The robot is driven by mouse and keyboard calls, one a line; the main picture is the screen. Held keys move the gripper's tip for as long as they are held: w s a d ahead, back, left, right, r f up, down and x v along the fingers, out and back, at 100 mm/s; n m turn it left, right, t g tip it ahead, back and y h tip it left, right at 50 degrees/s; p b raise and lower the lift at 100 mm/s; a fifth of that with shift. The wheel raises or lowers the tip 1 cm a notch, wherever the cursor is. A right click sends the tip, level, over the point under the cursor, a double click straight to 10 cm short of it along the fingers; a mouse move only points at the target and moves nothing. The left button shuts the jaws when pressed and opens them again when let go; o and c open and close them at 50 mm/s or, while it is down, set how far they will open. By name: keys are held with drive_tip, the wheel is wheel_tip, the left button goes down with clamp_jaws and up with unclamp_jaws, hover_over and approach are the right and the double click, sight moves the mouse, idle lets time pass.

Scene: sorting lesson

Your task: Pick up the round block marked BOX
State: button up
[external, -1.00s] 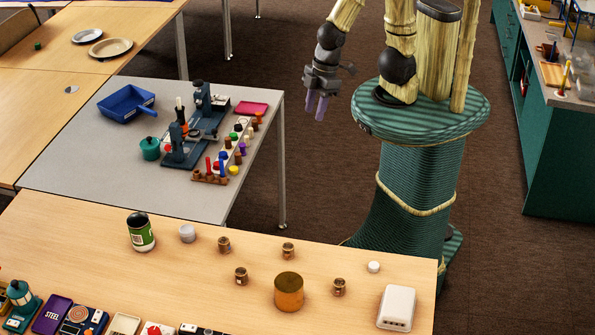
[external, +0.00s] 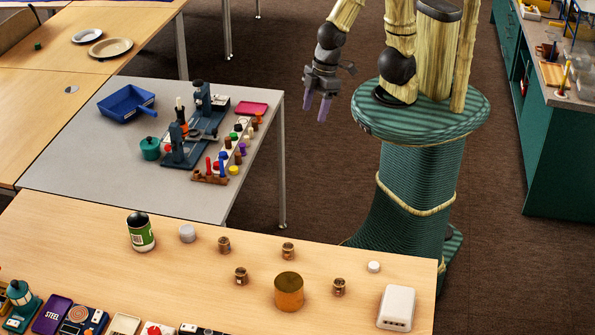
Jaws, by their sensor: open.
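My gripper (external: 318,106) hangs open and empty over the floor, right of the grey table, with its purple fingers pointing down. Several small round brown blocks stand on the near wooden table: one at the left (external: 224,245), one at the back (external: 288,251), one in front (external: 241,276) and one at the right (external: 339,287).
The near wooden table (external: 70,232) also holds a dark-lidded jar (external: 141,232), a white round lid (external: 187,233), a small white disc (external: 374,267) and a white box (external: 396,307). The grey table (external: 75,165) holds a blue tray (external: 125,103) and several coloured pieces. Open floor lies around my base.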

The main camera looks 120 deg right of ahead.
drive_tip(key=w+a+f+n+t+b, duration=0.1)
drive_tip(key=w+a+f+n+b, duration=0.3)
drive_tip(key=f+n, duration=0.5)
drive_tip(key=n+t+b, duration=0.7)
drive_tip(key=n+t, duration=0.3)
drive_tip(key=n, duration=1.7)
approach(292, 244)
drive_tip(key=x, duration=0.4)
drive_tip(key=shift+d+f, duration=0.25)
drive_tip(key=shift+d, duration=0.1)
drive_tip(key=shift+a+r+n+y, duration=0.2)
drive_tip(key=shift+a+n+y, duration=0.1)
drive_tip(key=shift+y, duration=0.1)
drive_tip(key=shift+w+d, duration=0.1)
drive_tip(key=shift+x, duration=1.15)
drive_tip(key=shift+f, duration=0.15)
